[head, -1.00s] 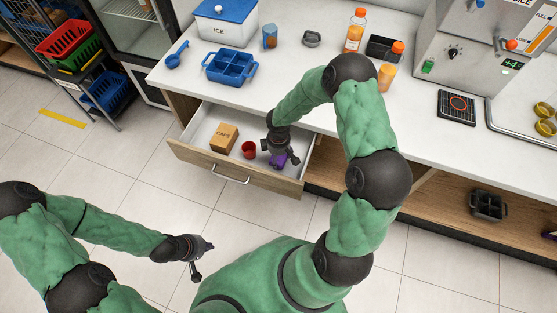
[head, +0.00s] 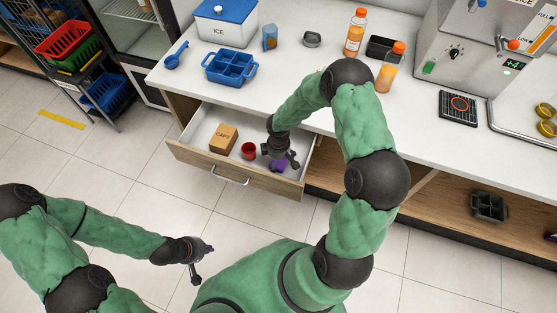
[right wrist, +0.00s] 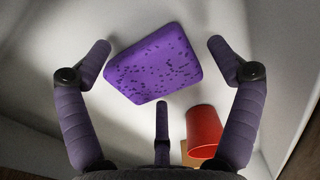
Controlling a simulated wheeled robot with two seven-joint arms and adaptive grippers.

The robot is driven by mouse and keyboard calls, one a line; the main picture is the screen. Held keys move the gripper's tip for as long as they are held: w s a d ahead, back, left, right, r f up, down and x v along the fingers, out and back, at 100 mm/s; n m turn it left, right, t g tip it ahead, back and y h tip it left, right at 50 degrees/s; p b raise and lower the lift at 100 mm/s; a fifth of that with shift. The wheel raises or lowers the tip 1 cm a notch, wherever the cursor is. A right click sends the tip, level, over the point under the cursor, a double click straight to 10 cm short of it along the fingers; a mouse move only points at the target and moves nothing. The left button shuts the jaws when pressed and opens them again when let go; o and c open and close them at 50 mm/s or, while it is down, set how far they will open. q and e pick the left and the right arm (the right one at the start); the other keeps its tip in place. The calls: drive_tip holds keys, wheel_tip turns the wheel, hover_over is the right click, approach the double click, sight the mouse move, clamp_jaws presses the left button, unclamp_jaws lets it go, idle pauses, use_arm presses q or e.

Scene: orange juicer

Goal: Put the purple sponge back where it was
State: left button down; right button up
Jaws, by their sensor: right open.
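The purple sponge (head: 278,165) lies in the open drawer, partly hidden by my right gripper in the head view. In the right wrist view the sponge (right wrist: 153,64) lies flat on the white drawer floor, ahead of the fingers and between their tips. My right gripper (head: 279,153) is inside the drawer, over the sponge, with its fingers (right wrist: 158,62) spread wide and apart from it. My left gripper (head: 201,262) hangs empty over the floor at lower left; I cannot tell how far its fingers are apart.
The drawer (head: 237,184) also holds a CAPS box (head: 223,138) and a red cup (head: 249,150), which is close to my right gripper. The counter (head: 290,78) above holds a blue tray (head: 229,68), bottles (head: 355,32) and a juicer (head: 470,48).

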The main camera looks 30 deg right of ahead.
sight(279, 162)
wheel_tip(279, 162, up, 12)
drive_tip(key=p, duration=0.4)
drive_tip(key=shift+r, duration=0.15)
idle(1.3)
